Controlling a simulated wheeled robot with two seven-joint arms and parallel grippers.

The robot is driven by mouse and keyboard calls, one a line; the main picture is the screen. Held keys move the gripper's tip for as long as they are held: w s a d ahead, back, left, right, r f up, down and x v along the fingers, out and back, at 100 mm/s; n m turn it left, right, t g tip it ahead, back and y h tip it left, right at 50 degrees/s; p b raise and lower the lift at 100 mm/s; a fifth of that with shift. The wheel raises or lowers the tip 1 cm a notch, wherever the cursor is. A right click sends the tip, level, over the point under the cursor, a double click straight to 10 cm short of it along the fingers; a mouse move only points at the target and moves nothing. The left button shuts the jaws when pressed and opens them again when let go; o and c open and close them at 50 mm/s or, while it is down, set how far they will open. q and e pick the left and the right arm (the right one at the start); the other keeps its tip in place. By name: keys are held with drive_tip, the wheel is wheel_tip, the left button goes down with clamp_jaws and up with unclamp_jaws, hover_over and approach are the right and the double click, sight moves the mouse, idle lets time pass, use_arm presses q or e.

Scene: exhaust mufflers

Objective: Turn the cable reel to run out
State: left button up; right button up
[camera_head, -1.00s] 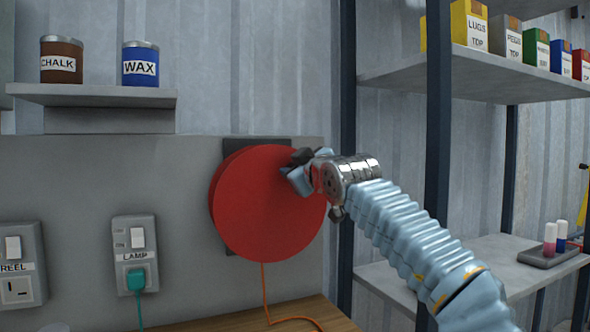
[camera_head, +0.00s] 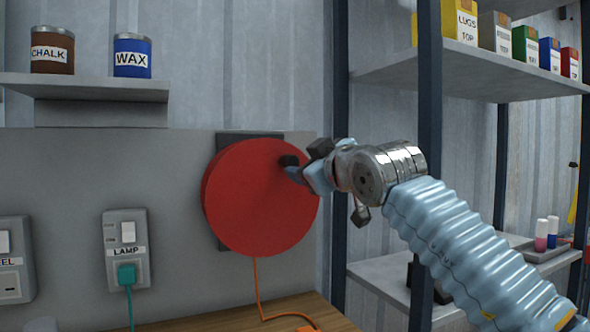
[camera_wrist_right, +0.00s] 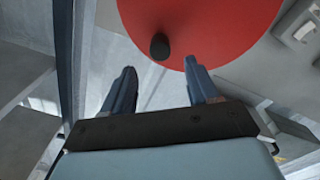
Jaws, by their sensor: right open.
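The cable reel (camera_head: 255,205) is a red disc on a dark plate on the grey wall panel. Its small black knob (camera_head: 289,160) stands out near the disc's upper right edge. An orange cable (camera_head: 257,280) hangs from the reel to the wooden bench. My right gripper (camera_head: 300,172) is at the reel's upper right, close to the knob. In the right wrist view the gripper (camera_wrist_right: 160,68) is open and empty, its two fingers apart. The knob (camera_wrist_right: 160,46) shows just ahead of the gap between the fingertips, against the red disc (camera_wrist_right: 205,25). My left gripper is not in view.
A lamp switch with a teal plug (camera_head: 127,273) is left of the reel, with another switch box (camera_head: 14,260) at the left edge. A shelf (camera_head: 90,88) holds chalk and wax tins. A dark-posted rack (camera_head: 428,150) stands at the right, behind my right arm.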

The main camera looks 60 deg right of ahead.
drive_tip(key=v, duration=0.4)
drive_tip(key=shift+s+a, duration=0.1)
drive_tip(key=shift+s, duration=0.05)
idle(0.4)
